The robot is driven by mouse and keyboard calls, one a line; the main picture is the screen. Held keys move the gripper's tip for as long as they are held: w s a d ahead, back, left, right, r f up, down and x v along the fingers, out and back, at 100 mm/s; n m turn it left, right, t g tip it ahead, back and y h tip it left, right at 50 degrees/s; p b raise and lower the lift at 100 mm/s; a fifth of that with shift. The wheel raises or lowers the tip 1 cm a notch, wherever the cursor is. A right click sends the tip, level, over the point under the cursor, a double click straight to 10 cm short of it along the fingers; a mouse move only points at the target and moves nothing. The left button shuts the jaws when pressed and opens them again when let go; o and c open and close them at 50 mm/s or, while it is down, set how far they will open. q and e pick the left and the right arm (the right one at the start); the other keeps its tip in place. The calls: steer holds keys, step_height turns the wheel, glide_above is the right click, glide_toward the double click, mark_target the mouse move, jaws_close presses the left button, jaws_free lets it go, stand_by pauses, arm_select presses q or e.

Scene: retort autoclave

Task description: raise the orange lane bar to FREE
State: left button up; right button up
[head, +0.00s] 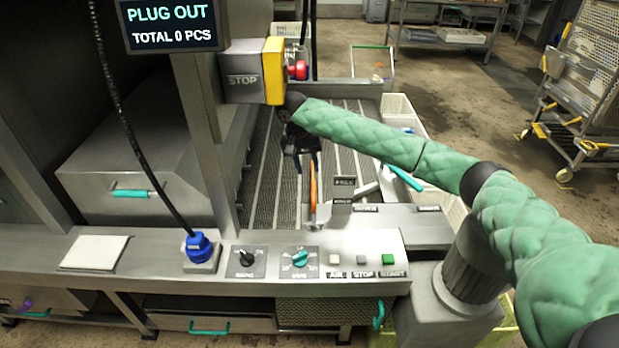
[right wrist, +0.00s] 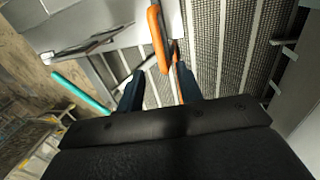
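The orange lane bar (head: 313,186) stands at the front end of the ribbed lane bed, left of a small dark plate reading FREE (head: 345,182). In the right wrist view the orange bar (right wrist: 158,38) shows ahead of my gripper, its near end around the gap between the fingertips. My right gripper (head: 308,165) is over the bed at the bar's upper end. Its two dark fingers (right wrist: 160,84) are apart with a gap between them. I cannot tell whether either finger touches the bar. My left gripper is not in view.
A control panel with knobs and a green START button (head: 389,259) runs along the front. A yellow STOP box (head: 258,72) stands left of my arm. A teal handle (head: 404,178) is right of the bar. A screen (head: 168,22) reads PLUG OUT.

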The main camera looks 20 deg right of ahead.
mark_target(313, 187)
steer(key=f+p, duration=0.1)
steer(key=f, duration=0.2)
steer(key=d+f+p, duration=0.1)
steer(key=f, duration=0.2)
steer(key=shift+s+d+f, duration=0.1)
steer(key=shift+s+d, duration=0.05)
steer(key=shift+s, duration=0.05)
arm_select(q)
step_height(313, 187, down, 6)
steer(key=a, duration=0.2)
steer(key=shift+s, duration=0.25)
arm_select(e)
steer(key=shift+f, duration=0.5)
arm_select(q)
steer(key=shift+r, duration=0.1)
arm_select(e)
steer(key=shift+d, duration=0.1)
jaws_close()
